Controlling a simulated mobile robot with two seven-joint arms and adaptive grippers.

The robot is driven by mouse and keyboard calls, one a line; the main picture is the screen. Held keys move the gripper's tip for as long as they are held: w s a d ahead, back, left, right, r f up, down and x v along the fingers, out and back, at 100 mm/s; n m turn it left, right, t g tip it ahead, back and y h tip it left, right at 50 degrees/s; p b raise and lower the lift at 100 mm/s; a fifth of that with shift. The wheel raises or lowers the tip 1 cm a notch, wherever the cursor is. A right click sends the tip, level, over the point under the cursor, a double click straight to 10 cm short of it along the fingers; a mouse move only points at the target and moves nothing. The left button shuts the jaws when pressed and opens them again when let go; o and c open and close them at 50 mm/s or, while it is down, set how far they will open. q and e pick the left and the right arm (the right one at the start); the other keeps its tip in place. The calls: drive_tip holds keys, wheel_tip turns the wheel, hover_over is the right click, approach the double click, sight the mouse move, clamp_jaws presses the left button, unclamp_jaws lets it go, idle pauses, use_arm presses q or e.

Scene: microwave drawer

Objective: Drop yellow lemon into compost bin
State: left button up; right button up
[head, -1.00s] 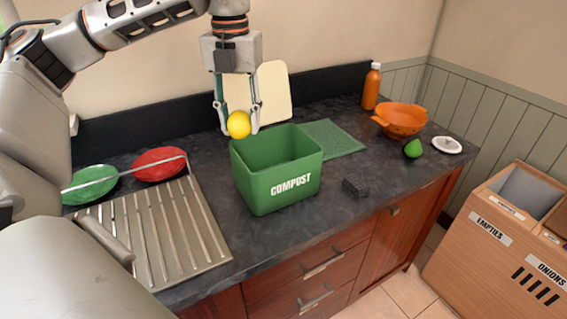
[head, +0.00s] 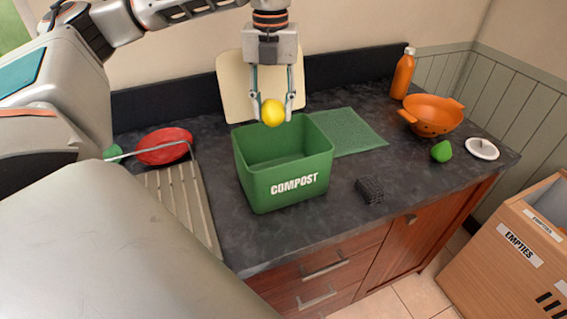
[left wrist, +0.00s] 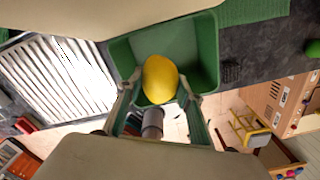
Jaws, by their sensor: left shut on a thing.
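The yellow lemon (head: 273,113) is held between the fingertips of my left gripper (head: 272,108). The gripper is shut on it and points down. The lemon also shows in the left wrist view (left wrist: 160,78), between the fingers, with the bin behind it. The green compost bin (head: 292,188) stands upright on the dark counter, its open top facing up. In the head view the lemon appears over the bin's back rim. The bin (left wrist: 205,50) shows an empty inner floor where the lemon does not hide it. My right gripper is in neither view.
A green mat (head: 350,134) lies right of the bin. Farther right are an orange colander (head: 436,117), a bottle (head: 403,75), a green fruit (head: 441,151) and a white lid (head: 482,149). A dark sponge-like block (head: 370,190) sits near the front. A metal drying rack (head: 180,205) is at left.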

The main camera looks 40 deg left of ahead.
use_arm(q)
drive_tip(key=shift+f, duration=0.45)
drive_tip(key=o, duration=1.2)
drive_tip(key=shift+o, duration=0.2)
wheel_tip(320, 180, up, 12)
